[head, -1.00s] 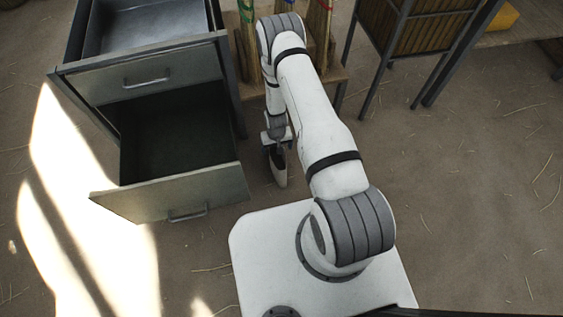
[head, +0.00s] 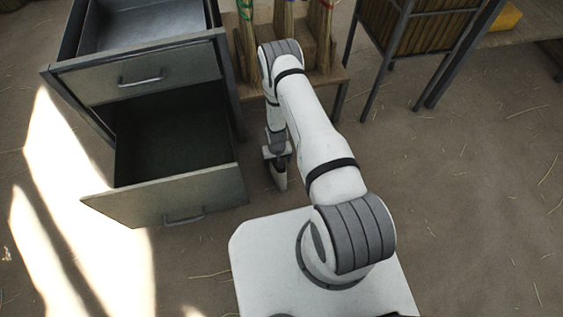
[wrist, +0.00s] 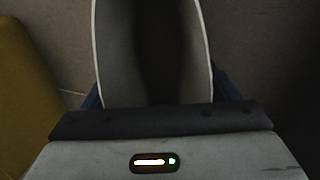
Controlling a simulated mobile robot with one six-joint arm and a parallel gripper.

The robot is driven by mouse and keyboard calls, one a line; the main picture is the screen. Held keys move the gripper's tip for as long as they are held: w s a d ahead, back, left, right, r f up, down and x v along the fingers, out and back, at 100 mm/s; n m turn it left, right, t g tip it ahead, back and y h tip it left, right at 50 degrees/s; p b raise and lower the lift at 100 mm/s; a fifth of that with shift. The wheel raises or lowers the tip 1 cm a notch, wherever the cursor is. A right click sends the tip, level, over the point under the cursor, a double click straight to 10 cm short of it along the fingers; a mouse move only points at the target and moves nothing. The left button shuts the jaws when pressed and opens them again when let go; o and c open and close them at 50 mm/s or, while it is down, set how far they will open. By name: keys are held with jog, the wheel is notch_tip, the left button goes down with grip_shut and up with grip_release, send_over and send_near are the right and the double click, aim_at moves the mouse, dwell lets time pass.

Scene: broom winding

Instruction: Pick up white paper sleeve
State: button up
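The white paper sleeve (head: 281,177) hangs below my gripper (head: 278,158) in the head view, off the floor as far as I can tell. In the wrist view the sleeve (wrist: 203,50) is large, with pale rims and a dark, shaded inside. It sits between my two blue fingers, which show only at its sides. My gripper is shut on it. The fingertips are hidden behind the sleeve and the gripper body.
A grey cabinet (head: 150,80) stands at left with its lower drawer (head: 165,195) pulled out. A wooden rack (head: 330,75) with broom-like bundles is behind my arm. A slatted stand (head: 410,35) is at back right. Open floor lies right.

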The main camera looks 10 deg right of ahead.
jog(key=c, duration=0.9)
